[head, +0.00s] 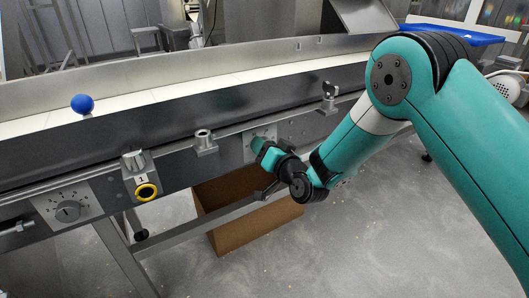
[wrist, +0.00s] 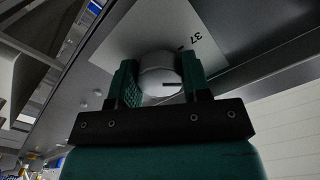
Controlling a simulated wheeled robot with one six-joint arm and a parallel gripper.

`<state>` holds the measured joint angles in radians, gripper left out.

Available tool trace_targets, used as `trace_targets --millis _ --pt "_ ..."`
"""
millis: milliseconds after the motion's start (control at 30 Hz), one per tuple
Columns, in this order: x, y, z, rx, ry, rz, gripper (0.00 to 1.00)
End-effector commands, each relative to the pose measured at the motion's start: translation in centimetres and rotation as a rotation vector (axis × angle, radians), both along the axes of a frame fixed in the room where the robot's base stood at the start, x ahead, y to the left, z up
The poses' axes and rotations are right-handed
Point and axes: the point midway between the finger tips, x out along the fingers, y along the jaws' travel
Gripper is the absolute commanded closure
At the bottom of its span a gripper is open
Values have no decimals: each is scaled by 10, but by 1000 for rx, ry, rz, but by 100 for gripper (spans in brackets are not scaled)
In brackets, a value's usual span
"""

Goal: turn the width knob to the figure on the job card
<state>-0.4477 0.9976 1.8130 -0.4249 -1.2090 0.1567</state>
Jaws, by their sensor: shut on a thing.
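In the wrist view my gripper (wrist: 160,90) is shut on a round grey knob (wrist: 158,62), one finger on each side of it. A short dark line shows on the knob's face, pointing sideways toward the right finger. The knob sits on a pale plate (wrist: 133,38) with the figure 37 printed near its edge and small marks beside it; other figures are hidden or cut off. In the head view my gripper (head: 262,148) is at the pale plate (head: 262,131) on the conveyor's side rail, and it hides the knob. No job card can be made out.
A second dial knob (head: 68,211) is on the rail at the far left, beside a yellow-ringed button (head: 146,191). A blue ball (head: 82,103) stands above the rail. A brown box (head: 250,222) is on the floor below my gripper. A round fitting (head: 205,142) projects nearby.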

Motion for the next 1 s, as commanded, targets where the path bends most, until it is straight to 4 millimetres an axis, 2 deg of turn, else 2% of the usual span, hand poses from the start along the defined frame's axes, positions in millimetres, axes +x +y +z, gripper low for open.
trace_targets --millis 600,1000 --pt "0 0 -2 -454 -313 0 80" --pt "0 1 0 -610 -417 1 80"
